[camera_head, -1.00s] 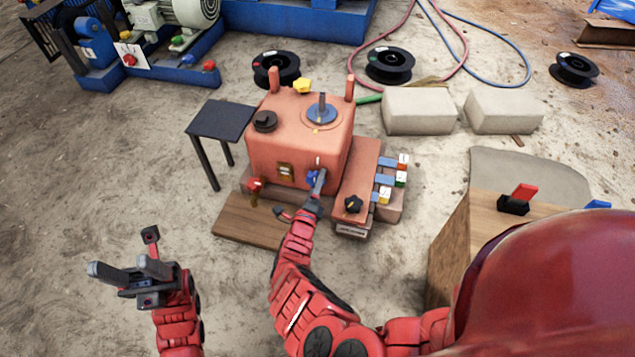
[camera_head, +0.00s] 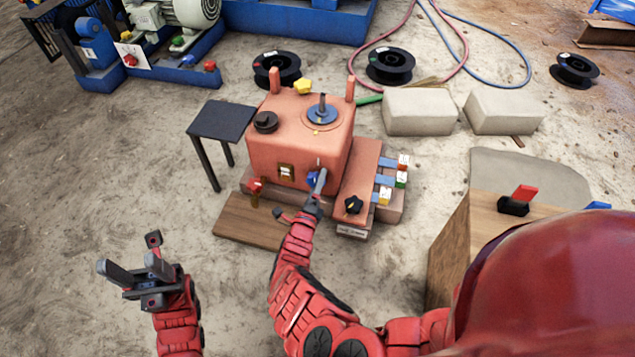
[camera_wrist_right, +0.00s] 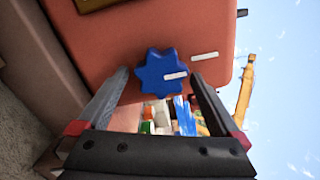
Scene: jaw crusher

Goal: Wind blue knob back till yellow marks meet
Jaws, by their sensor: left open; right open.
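The blue knob (camera_wrist_right: 155,72), star-shaped, is on the front of the orange crusher housing (camera_wrist_right: 110,45); it also shows in the head view (camera_head: 312,178). A pale mark (camera_wrist_right: 175,76) is on the knob and another pale mark (camera_wrist_right: 205,57) is on the housing. The two marks are apart and out of line; both look whitish. My right gripper (camera_wrist_right: 160,76) is open, its fingers on either side of the knob; I cannot tell whether they touch it. My left gripper (camera_head: 130,267) is open and empty, over bare ground at lower left.
A black star knob (camera_head: 353,204) is right of the blue knob. A red knob (camera_head: 256,186) is at its left. A small dark table (camera_head: 222,120) stands left of the housing. A wooden board (camera_head: 248,222) lies in front.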

